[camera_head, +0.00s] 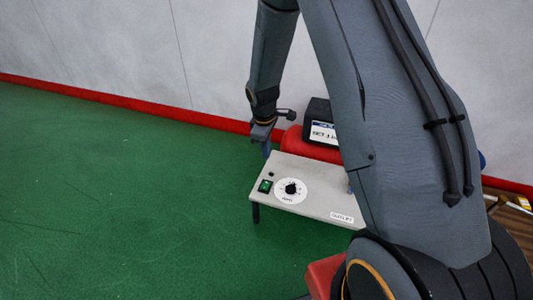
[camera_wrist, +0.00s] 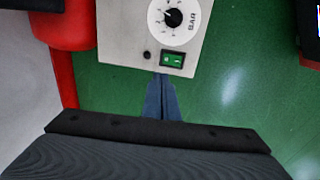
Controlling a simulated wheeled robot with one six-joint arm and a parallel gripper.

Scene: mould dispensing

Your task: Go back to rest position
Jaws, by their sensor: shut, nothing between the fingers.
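My gripper (camera_head: 267,150) is at the far left end of the grey control panel, beside its edge. In the wrist view the two blue-grey fingers (camera_wrist: 161,82) are together with nothing between them, their tips close to the panel's edge near the green switch. I cannot tell whether they touch it. The control panel (camera_head: 313,180) carries a round dial (camera_head: 291,190) with a black knob, a lit green rocker switch (camera_head: 265,186) and a small black button. The panel, dial (camera_wrist: 174,17) and switch (camera_wrist: 172,59) also show in the wrist view. My arm hides the panel's right part.
A red cylinder (camera_head: 300,146) and a black box (camera_head: 319,112) with a label stand behind the panel. A white wall (camera_head: 130,50) with a red base strip runs along the back. The green floor (camera_head: 110,200) on the left is clear.

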